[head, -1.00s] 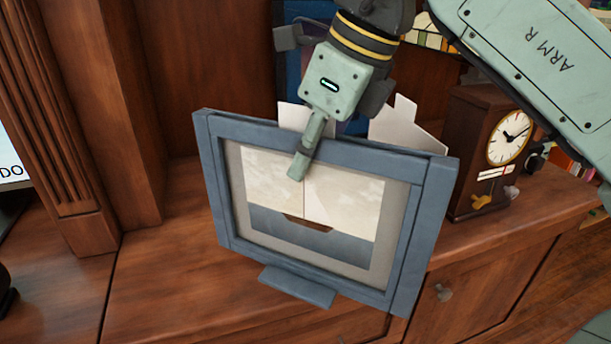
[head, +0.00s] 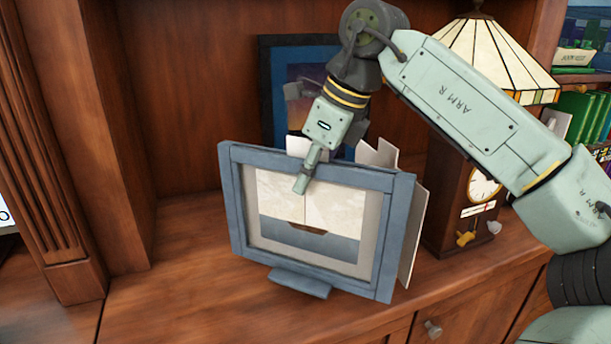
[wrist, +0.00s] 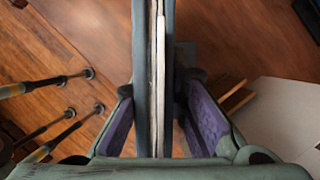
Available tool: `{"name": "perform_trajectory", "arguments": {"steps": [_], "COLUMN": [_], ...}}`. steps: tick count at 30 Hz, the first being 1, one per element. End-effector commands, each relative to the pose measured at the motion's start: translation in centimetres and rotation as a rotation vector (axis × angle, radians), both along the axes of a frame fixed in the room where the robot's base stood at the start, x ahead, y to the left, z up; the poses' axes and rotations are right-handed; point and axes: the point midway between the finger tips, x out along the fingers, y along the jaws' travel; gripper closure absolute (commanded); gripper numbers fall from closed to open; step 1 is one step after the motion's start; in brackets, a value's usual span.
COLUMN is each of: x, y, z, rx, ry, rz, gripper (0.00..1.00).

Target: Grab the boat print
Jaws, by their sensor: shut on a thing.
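The boat print (head: 330,242) is a picture of pale sails and a brown hull on blue water, in a blue-grey frame. It stands tilted over the wooden counter in the head view, with a small foot at its bottom edge. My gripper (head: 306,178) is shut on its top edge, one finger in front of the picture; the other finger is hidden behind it. In the wrist view the frame's edge (wrist: 153,80) runs between the two purple finger pads. I cannot tell whether the foot touches the counter.
A dark blue framed picture (head: 276,95) leans at the back. A clock (head: 455,205) and a stained-glass lamp (head: 490,50) stand to the right. White panels (head: 418,232) show behind the print. The counter (head: 170,290) is clear at front left.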

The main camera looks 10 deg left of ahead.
Motion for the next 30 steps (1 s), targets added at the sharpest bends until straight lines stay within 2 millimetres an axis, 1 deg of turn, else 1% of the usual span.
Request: {"name": "perform_trajectory", "arguments": {"steps": [9, 23, 24, 30], "x": [-0.2, -0.2, -0.2, -0.2], "y": [0.0, 0.0, 0.0, 0.0], "z": [-2.8, -3.5, -3.6, -3.6], "rx": [0.001, 0.002, -0.001, -0.002], "ry": [0.000, 0.000, 0.003, 0.003], "rz": [0.002, 0.002, 0.002, 0.002], "gripper": [1.00, 1.00, 0.83, 0.70]}}
